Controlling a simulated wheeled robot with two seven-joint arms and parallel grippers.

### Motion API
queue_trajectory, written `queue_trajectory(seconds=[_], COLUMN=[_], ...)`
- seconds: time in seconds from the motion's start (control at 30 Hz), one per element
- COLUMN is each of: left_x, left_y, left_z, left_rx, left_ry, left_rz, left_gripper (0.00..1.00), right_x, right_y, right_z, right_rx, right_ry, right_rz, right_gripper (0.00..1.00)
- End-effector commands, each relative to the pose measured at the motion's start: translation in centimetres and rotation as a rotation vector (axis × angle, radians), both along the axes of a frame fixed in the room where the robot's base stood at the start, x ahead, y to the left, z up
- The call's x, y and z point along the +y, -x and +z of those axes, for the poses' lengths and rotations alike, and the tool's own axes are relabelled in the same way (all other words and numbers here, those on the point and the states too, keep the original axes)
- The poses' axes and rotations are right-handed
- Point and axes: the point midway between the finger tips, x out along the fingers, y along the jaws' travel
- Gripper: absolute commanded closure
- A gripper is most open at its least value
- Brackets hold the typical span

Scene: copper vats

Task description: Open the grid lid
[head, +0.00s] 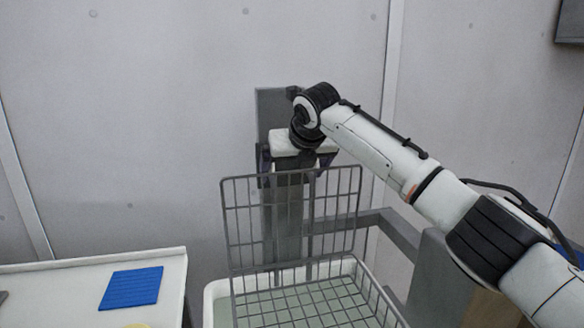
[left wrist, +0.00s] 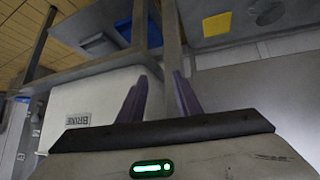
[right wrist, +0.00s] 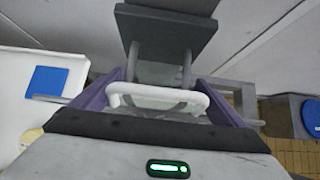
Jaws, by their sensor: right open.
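The grid lid (head: 330,205), a grey wire panel, stands nearly upright above the back of a white-rimmed vat (head: 213,292) in the head view. My right gripper (head: 288,168) hangs at the lid's top edge, pointing down. In the right wrist view my right gripper (right wrist: 165,95) has its purple fingers wide apart, with a white bar handle (right wrist: 160,92) across the gap. I cannot tell whether they touch it. My left gripper (left wrist: 160,80) shows only in the left wrist view, with a gap between its fingers and nothing held.
A second grid section (head: 300,305) lies flat over the pale green vat contents. A grey post (head: 268,105) stands behind the lid, and a grey rail (head: 385,225) runs to the right. A white table (head: 60,285) with a blue mat (head: 132,287) is at left.

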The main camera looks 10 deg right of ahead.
Motion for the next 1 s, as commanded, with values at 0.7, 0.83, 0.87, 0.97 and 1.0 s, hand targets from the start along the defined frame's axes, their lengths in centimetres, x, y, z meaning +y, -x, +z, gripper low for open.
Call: queue_trajectory(seconds=[0.7, 0.83, 0.87, 0.97, 1.0], left_x=[0.0, 0.0, 0.0, 0.0, 0.0], left_y=[0.0, 0.0, 0.0, -0.1, -0.1], left_z=[-1.6, -1.7, -1.7, -1.7, -1.7], left_rx=[0.000, -0.001, -0.001, -0.002, -0.002], left_ry=[0.000, 0.000, 0.000, 0.000, 0.000], left_rz=[0.000, 0.000, 0.000, -0.001, -0.001], left_gripper=[0.69, 0.69, 0.69, 0.69, 0.69], right_x=[-0.4, -0.5, -0.5, -0.5, -0.5], right_y=[5.7, 6.6, 6.7, 6.9, 6.9], right_z=[6.5, 7.4, 7.5, 7.7, 7.7], right_rx=[-0.007, -0.004, -0.004, -0.003, -0.003], right_ry=[-0.002, -0.001, -0.001, -0.001, -0.001], right_rz=[0.001, 0.001, 0.001, 0.001, 0.001], right_gripper=[0.06, 0.06, 0.06, 0.06, 0.06])
